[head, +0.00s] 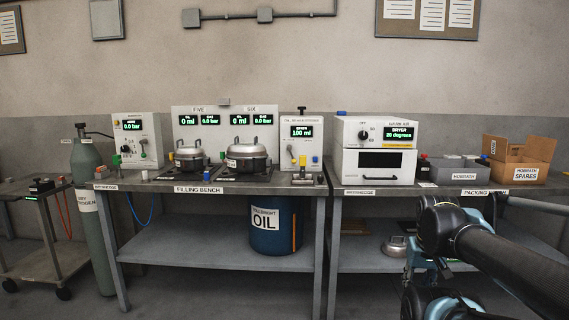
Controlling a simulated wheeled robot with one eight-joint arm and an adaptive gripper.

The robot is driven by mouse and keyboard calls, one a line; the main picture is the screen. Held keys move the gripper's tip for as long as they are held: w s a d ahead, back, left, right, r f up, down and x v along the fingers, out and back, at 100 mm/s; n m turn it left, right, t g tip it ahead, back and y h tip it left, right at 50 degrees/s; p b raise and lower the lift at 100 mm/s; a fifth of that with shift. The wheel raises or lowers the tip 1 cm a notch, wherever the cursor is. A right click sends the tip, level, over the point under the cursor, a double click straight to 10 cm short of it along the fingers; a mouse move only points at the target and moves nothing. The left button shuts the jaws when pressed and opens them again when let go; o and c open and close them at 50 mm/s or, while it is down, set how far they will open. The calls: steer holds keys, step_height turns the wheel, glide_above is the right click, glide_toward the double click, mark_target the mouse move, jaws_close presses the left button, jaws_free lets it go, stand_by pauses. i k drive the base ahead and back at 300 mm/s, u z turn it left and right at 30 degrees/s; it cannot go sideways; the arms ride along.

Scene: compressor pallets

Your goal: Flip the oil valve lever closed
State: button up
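The oil dispenser box (301,129) is a white upright unit on the filling bench (198,189). Its green display reads 100 ml. A small yellow lever (291,153) is on its lower front; its exact angle and whether it is open or closed are too small to tell. A blue drum (265,240) marked OIL stands on the shelf under the bench. My arm comes in from the lower right, well apart from the dispenser. I cannot make out the fingers of my gripper.
Two metal compressors (249,156) sit on the filling bench left of the dispenser. A white dryer (375,148) stands on the bench to the right. A grey gas cylinder (87,210) stands at the left. The floor before the filling bench looks clear.

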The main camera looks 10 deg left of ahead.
mark_target(289, 147)
steer(key=u, duration=0.45)
steer(key=k, duration=1)
steer(key=z, duration=0.2)
steer(key=i, duration=1.65)
steer(key=u, duration=0.65)
